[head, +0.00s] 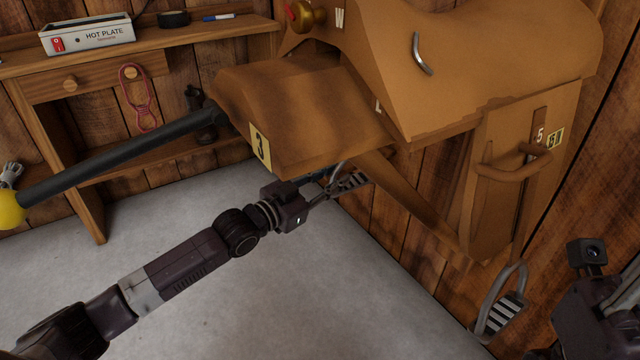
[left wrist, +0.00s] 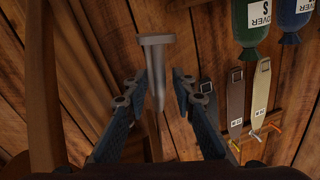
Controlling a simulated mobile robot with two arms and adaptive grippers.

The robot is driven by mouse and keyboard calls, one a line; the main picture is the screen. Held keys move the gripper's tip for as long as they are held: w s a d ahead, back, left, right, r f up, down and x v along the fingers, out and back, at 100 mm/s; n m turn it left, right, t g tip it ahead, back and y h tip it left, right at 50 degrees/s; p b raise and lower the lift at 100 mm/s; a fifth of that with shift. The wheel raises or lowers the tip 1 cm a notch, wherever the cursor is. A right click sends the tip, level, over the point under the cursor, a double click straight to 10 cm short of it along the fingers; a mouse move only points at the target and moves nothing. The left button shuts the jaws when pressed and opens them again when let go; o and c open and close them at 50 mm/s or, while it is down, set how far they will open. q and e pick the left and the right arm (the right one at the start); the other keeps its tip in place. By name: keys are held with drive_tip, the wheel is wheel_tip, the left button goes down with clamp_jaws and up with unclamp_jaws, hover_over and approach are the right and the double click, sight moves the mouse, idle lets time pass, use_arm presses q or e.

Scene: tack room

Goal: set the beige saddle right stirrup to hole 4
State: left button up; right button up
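The tan-beige saddle (head: 500,60) sits against the wooden wall in the head view. One stirrup (head: 503,303) hangs below its right-hand flap, under a strap marked 5 (head: 539,134). Another stirrup (head: 350,181) hangs below the left-hand flap, which bears a yellow tag 3 (head: 260,147). My left gripper (head: 328,192) is at this stirrup. In the left wrist view its fingers (left wrist: 158,88) are apart, with a grey metal bar (left wrist: 156,75), apparently the stirrup, between them. My right gripper (head: 590,325) is at the lower right; its fingers are not clear.
A wooden bench (head: 190,45) at the left back holds a hot plate (head: 88,36) and a marker. A dark bar (head: 120,155) with a yellow end crosses the left. Straps (left wrist: 235,100) and labelled bags (left wrist: 250,25) hang on the wall. The grey floor is clear.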

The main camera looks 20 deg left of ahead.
use_arm(q)
drive_tip(key=v, duration=1.1)
drive_tip(key=shift+s, duration=0.35)
drive_tip(key=shift+a, duration=0.1)
